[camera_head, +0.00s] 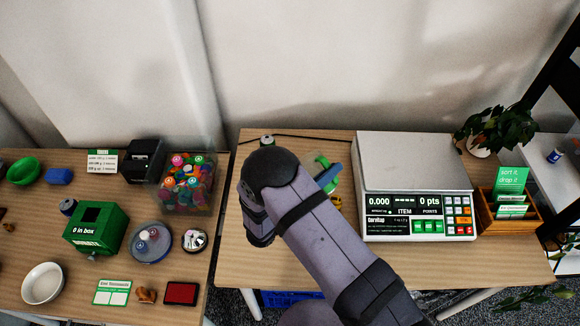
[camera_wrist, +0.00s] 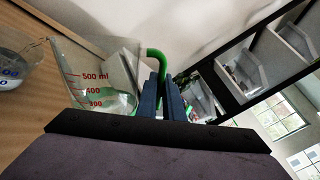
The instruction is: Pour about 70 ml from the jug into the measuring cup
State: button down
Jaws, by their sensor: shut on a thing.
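The jug (camera_wrist: 75,60) is clear, with red marks from 300 to 500 ml and a green handle (camera_wrist: 155,56). My gripper (camera_wrist: 162,98) is shut on that handle. Pale liquid (camera_wrist: 118,100) shows low in the jug. The jug seems tilted against the room, its upper left side towards a clear cup with blue marks, likely the measuring cup (camera_wrist: 18,66), cut off by the left edge. I cannot tell the cup's level or whether liquid is flowing. In the head view my arm hides the jug and cup; the green handle (camera_head: 322,161) and my gripper (camera_head: 331,178) show beside it.
A scale (camera_head: 412,165) reading 0.000 stands just right of my gripper. A can (camera_head: 267,140) stands behind my arm. A wooden card box (camera_head: 507,212) and plant (camera_head: 495,130) are further right. The left table (camera_head: 215,290) holds a green box (camera_head: 97,228) and clutter.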

jog(key=s+d+f+m+b, duration=0.1)
jog(key=m, duration=0.1)
jog(key=shift+d+f+m, duration=0.15)
jog(key=shift+f+m, duration=0.05)
jog(key=shift+m, duration=0.1)
jog(key=shift+s+d+r+p, duration=0.15)
jog(key=shift+s+r+p, duration=0.05)
jog(key=shift+r+p, duration=0.1)
jog(key=shift+s+d+m, duration=0.3)
jog(key=shift+d+m, duration=0.05)
jog(key=shift+m, duration=0.35)
jog(key=shift+r, duration=0.1)
jog(key=shift+s+d+f+m+g+b, duration=0.1)
jog(key=shift+s+d+f+m+b, duration=0.35)
jog(key=shift+m, duration=0.6)
jog(key=shift+s+d+f+m+g+b, duration=0.2)
jog(key=shift+s+d+m, duration=0.35)
jog(key=shift+m, duration=0.45)
jog(key=shift+s+d+f+m+b, duration=0.25)
jog(key=shift+s+d+m+b, duration=0.25)
jog(key=shift+m, duration=0.55)
